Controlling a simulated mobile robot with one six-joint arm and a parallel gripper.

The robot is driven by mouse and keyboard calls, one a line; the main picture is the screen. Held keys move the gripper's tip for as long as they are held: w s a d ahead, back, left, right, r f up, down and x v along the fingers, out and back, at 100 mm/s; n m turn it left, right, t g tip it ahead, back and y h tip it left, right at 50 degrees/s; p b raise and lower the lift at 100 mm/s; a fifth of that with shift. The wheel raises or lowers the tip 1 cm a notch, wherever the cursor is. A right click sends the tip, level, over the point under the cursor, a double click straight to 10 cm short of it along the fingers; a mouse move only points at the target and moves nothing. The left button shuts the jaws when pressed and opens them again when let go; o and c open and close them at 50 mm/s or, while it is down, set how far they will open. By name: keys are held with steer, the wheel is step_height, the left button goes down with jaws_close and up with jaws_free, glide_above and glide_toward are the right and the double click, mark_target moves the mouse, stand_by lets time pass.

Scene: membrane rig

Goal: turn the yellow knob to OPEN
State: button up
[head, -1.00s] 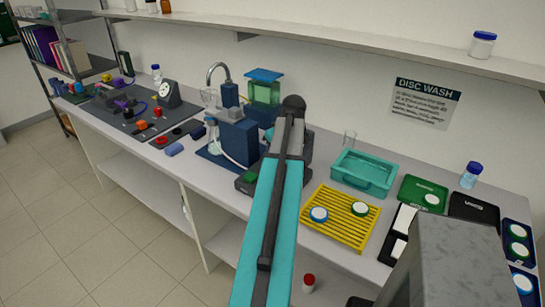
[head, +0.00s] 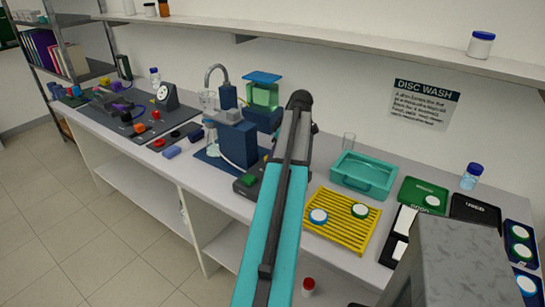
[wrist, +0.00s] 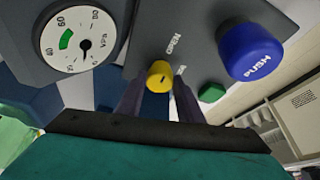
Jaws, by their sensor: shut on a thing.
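The yellow knob (wrist: 160,76) sits on a dark grey panel (wrist: 205,25) in the wrist view, with a short dark mark on its face. The word OPEN is printed on the panel just beyond it, and a second label beside it is hard to read. My gripper (wrist: 159,92) has one purple-grey finger on each side of the knob and is shut on it. In the head view my arm rises up the middle, and its gripper and the knob are hidden or too small to make out.
A round kPa gauge (wrist: 80,45) is left of the knob and a blue PUSH button (wrist: 250,52) right, with a green part (wrist: 211,93) below it. In the head view a yellow rack (head: 342,216) and teal tray (head: 364,173) stand right of my arm.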

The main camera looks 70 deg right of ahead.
steer(key=shift+w+r, duration=0.1)
steer(key=shift+w, duration=0.15)
steer(key=o, duration=1.1)
steer(key=shift+c, duration=0.2)
steer(key=shift+s, duration=0.1)
steer(key=b+v, duration=0.3)
steer(key=v, duration=1)
steer(key=shift+s+r, duration=0.15)
steer(key=shift+r, duration=0.1)
